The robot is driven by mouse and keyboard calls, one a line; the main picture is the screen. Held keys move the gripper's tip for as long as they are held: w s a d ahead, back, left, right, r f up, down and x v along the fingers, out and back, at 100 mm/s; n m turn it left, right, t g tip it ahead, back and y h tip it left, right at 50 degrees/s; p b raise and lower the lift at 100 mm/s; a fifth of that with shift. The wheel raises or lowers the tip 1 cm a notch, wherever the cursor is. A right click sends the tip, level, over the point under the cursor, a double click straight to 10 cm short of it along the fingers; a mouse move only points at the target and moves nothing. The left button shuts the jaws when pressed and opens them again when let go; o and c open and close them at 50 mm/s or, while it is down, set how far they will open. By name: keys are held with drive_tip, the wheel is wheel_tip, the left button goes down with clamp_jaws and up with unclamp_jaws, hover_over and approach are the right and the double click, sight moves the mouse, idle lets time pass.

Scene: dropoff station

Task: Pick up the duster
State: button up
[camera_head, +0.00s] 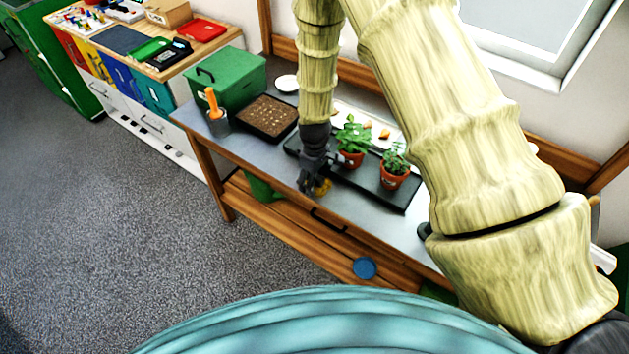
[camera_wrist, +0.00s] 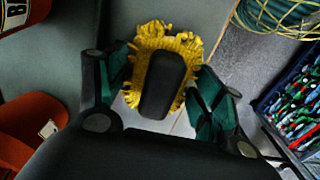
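The duster, with a yellow fringed head (camera_wrist: 187,45) and a dark oval back or handle (camera_wrist: 163,85), lies between the two fingers of my gripper (camera_wrist: 163,80) in the wrist view. The fingers stand apart on either side of it, close to the fringe; I see no clear grip on the dark part. In the head view my gripper (camera_head: 313,184) points down at the table's front edge. A bit of the yellow duster (camera_head: 323,187) shows beside the fingertips; the rest is hidden by the gripper.
The grey table (camera_head: 233,140) carries a black tray with potted plants (camera_head: 352,145) (camera_head: 395,168) right beside my gripper. A seed tray (camera_head: 268,117), a green box (camera_head: 228,78) and a grey cup (camera_head: 218,124) stand to the left. The wrist view shows a bin of colourful items (camera_wrist: 297,110) and a coiled hose (camera_wrist: 280,15).

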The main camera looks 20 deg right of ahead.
drive_tip(key=c, duration=0.7)
drive_tip(key=shift+w, duration=0.1)
drive_tip(key=shift+r+b, duration=1.05)
drive_tip(key=shift+r, duration=0.2)
drive_tip(key=s+a+b, duration=0.1)
drive_tip(key=s+b, duration=0.1)
drive_tip(key=s, duration=0.3)
drive_tip(key=s+r+b, duration=0.1)
drive_tip(key=s+b, duration=0.1)
drive_tip(key=s, duration=0.3)
drive_tip(key=s+a+r+b, duration=0.1)
drive_tip(key=s+b, duration=0.1)
drive_tip(key=s, duration=0.4)
drive_tip(key=shift+a+r, duration=0.25)
drive_tip(key=shift+a, duration=0.05)
drive_tip(key=shift+o, duration=1.2)
drive_tip(key=shift+c, duration=0.5)
